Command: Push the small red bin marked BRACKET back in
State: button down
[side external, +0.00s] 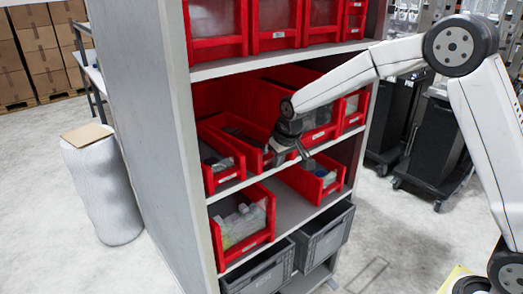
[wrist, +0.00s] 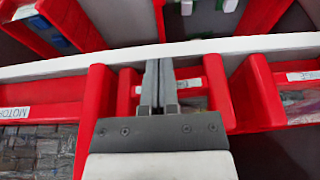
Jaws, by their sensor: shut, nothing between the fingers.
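In the wrist view my gripper (wrist: 157,65) has its two grey fingers close together, with nothing held between them. The fingers lie across the front of a narrow red bin (wrist: 207,102) and hide part of its pale label, so I cannot read its name. I cannot tell whether they touch it. In the side view my gripper (side external: 303,155) is at the front of the middle shelf, between red bins, and hides part of the bin behind it. No label in that view is readable, so I cannot confirm which bin is marked BRACKET.
A red bin with a label starting MOTOR (wrist: 40,112) is on the left in the wrist view; another red bin (wrist: 262,95) is on the right. The white shelf edge (wrist: 60,64) crosses the wrist view. In the side view, a lower shelf holds more red bins (side external: 262,240).

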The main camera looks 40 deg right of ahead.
jog(key=s+r, duration=0.6)
jog(key=r, duration=0.3)
jog(key=shift+s+r, duration=0.15)
jog(key=shift+r, duration=0.2)
jog(key=s+f, duration=0.7)
jog(key=s, duration=0.2)
jog(key=s+f, duration=0.6)
jog(key=s, duration=0.3)
jog(key=t, duration=1.5)
send_near(261, 164)
jog(key=shift+s, duration=1.5)
jog(key=shift+w, duration=0.1)
jog(key=shift+w+d, duration=0.1)
jog(key=shift+w, duration=4.3)
